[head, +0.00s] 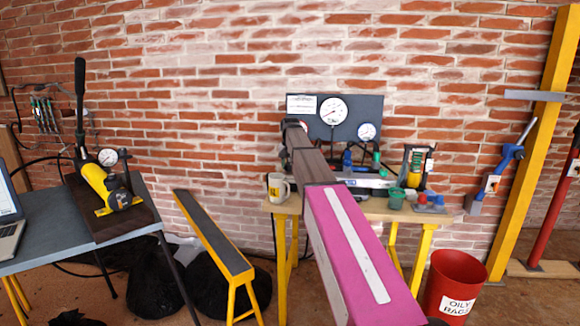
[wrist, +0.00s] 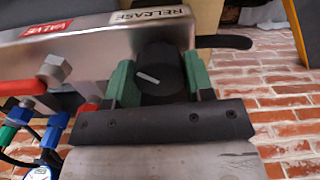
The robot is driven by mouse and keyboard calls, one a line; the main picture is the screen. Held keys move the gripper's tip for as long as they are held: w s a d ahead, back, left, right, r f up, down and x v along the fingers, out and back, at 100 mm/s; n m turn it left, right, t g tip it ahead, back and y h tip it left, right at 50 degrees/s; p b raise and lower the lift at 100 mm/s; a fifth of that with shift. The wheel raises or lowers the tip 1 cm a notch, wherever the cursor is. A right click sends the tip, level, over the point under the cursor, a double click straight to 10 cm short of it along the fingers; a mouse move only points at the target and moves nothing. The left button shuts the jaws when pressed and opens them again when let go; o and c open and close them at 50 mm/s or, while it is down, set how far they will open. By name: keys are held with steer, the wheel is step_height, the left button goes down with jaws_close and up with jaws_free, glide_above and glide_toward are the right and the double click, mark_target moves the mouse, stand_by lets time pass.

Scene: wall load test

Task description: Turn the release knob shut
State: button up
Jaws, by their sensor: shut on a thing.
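The release knob (wrist: 160,68) is round and black with a short white pointer line, slanted, running from upper left to lower right. It sits on a grey metal block (wrist: 90,40) below a "RELEASE" label (wrist: 149,13). My gripper (wrist: 158,82) has green fingers on the left and right sides of the knob and is shut on it. In the head view my arm covers the knob and my fingers.
In the wrist view, a red "VALVE" label (wrist: 47,29) and a red-handled fitting (wrist: 38,80) are at left. The bench (head: 400,211) holds a gauge panel (head: 360,108), a mug (head: 278,187) and small tools. A red rag bin (head: 456,280) stands at right.

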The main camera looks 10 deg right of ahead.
mark_target(290, 164)
steer(key=m, duration=0.5)
steer(key=shift+m, duration=2.5)
steer(key=o, duration=0.9)
steer(key=shift+o, duration=0.2)
step_height(290, 164, up, 11)
steer(key=shift+f, duration=0.1)
